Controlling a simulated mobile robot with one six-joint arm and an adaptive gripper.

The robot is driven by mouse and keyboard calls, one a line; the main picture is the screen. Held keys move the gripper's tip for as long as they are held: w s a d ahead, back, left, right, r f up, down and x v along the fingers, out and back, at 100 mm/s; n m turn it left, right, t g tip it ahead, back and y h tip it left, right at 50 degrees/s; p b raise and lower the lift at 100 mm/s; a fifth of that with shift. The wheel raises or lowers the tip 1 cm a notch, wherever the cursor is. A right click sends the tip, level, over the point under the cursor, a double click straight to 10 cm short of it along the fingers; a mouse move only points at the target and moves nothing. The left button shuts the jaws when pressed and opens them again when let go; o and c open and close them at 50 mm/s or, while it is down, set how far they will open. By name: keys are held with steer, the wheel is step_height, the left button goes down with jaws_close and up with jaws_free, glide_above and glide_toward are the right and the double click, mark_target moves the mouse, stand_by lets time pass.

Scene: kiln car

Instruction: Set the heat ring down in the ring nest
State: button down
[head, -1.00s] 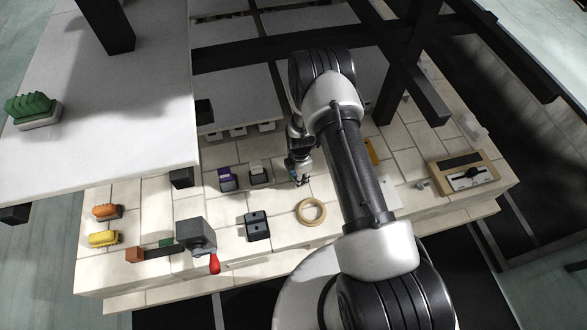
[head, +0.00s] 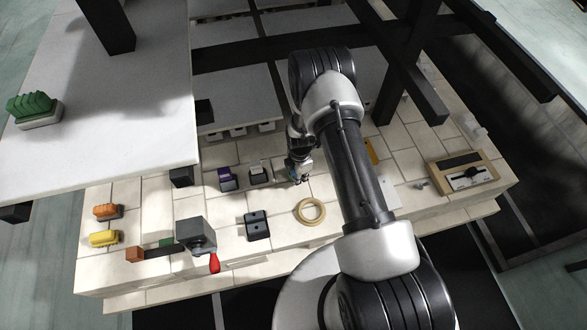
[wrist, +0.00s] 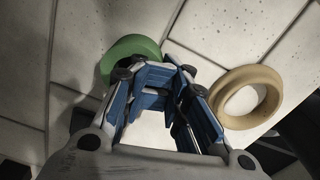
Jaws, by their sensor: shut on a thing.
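The heat ring (wrist: 132,48) is a green, rounded piece in the wrist view, partly hidden behind my fingers. My gripper (wrist: 156,78) is shut on it at the fingertips. In the head view my gripper (head: 299,180) points down over the pale tiled deck, and the green ring cannot be made out there. The tan ring that looks like the ring nest (head: 310,211) lies flat on the deck, just nearer the camera and slightly right of my gripper. It also shows in the wrist view (wrist: 222,96), right of my fingers and apart from the green ring, with its centre empty.
A dark two-hole block (head: 257,226) and a grey box with a red handle (head: 197,235) stand to the left. Purple and white pieces sit left of my gripper. A wooden-framed panel (head: 464,175) is at right. Black beams (head: 400,70) cross above the deck.

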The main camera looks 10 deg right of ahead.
steer(key=shift+w+r, duration=0.2)
steer(key=shift+r+p, duration=0.25)
steer(key=shift+p, duration=0.05)
steer(key=shift+r+p, duration=1.6)
steer(key=shift+r, duration=0.95)
steer(key=c, duration=1.3)
jaws_free()
